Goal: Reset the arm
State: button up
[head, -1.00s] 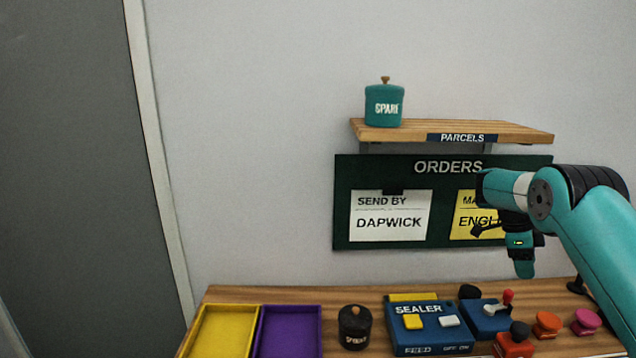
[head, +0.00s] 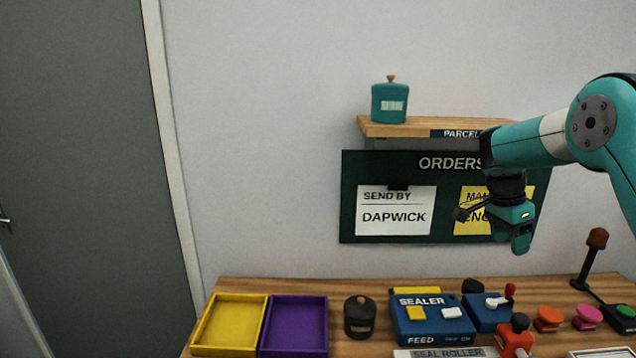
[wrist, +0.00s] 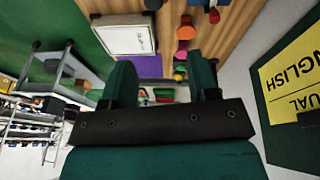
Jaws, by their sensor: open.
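My teal arm reaches in from the right in the head view, with my gripper (head: 520,246) hanging in front of the orders board (head: 446,240), above the bench. In the wrist view my gripper (wrist: 160,80) has its two teal fingers spread apart with nothing between them. Beyond the fingers, the wrist view shows the wooden bench (wrist: 222,50) and several small coloured items, blurred and small.
The bench holds a yellow tray (head: 207,334), a purple tray (head: 322,330), a dark lidded jar (head: 360,318), a blue sealer (head: 432,322) and several coloured knobs. A teal jar (head: 390,104) stands on the parcels shelf (head: 410,129). A grey door (head: 80,150) is at left.

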jog(key=s+a+r+n+t+y, duration=0.1)
jog(key=s+a+r+n, duration=0.3)
jog(key=s+a+n, duration=0.3)
jog(key=s+a+r+n+t+y, duration=0.1)
jog(key=s+a+r+n+y, duration=0.15)
jog(key=s+a+n, duration=0.4)
jog(key=s+a+n+y, duration=0.1)
jog(key=s+a+n, duration=0.2)
jog(key=s, duration=0.4)
jog(key=s+a+n+y, duration=0.1)
jog(key=s+a+n, duration=0.3)
jog(key=s, duration=0.4)
jog(key=s+a+n+g+y, duration=0.1)
jog(key=s+a+n, duration=0.2)
jog(key=s+a, duration=0.3)
jog(key=shift+s+r+y+b, duration=0.35)
jog(key=shift+s, duration=0.45)
